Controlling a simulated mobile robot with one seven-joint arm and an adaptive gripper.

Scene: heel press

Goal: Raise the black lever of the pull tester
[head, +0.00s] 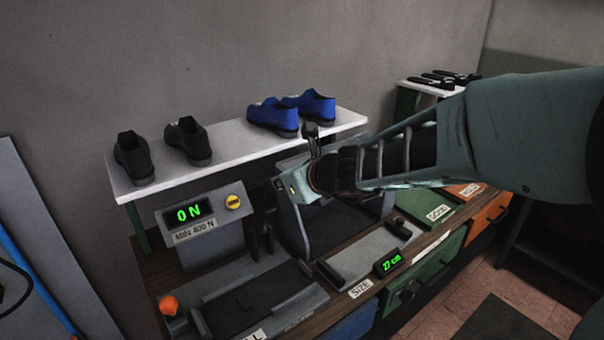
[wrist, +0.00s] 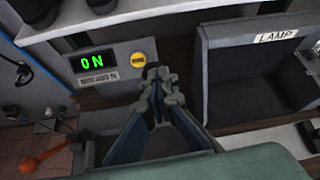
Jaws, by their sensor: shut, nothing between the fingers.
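The pull tester's display box (head: 200,225) stands at the left of the bench, with a green 0 N readout and a yellow button. The box also shows in the wrist view (wrist: 120,75). Dark upright pieces (head: 262,238) stand just right of the box. I cannot tell for sure which part is the black lever. My gripper (head: 312,132) is held above the bench, right of the tester and apart from it. In the wrist view my gripper (wrist: 155,75) has its fingers together and empty, and covers part of the gap beside the display box.
A grey box marked LAMP (wrist: 255,85) is right of the tester. A white shelf (head: 230,142) with black and blue shoes runs behind. An orange knob (head: 168,305) is at front left. A size gauge (head: 360,255) and green and orange bins stand right.

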